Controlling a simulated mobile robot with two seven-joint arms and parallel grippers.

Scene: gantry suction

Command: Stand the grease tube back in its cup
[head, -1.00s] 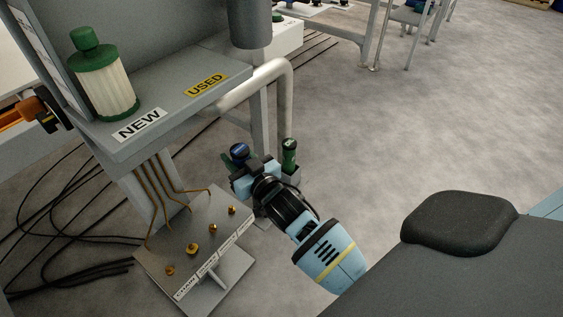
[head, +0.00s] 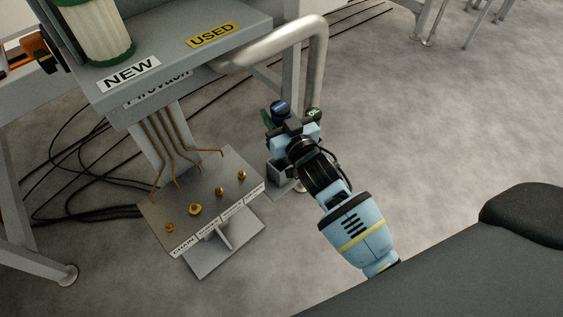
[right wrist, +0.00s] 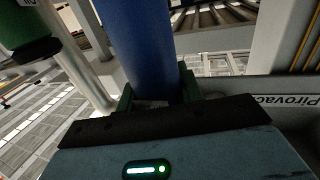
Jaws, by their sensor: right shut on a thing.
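My right gripper (head: 292,126) is shut on a blue tube, seen by its dark blue top (head: 280,107) in the head view; I take it to be the grease tube. In the right wrist view the tube's blue body (right wrist: 140,45) rises between the green fingertips, and its lower end is hidden. It looks roughly upright. A grey cup or holder (head: 279,174) shows below and partly behind the gripper; its mouth is hidden. I cannot tell whether the tube is over or inside it. My left gripper is not in view.
A bent grey pipe (head: 318,62) rises behind. A grey shelf (head: 170,62) and a plate with brass fittings (head: 210,190) are left. Open floor lies right.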

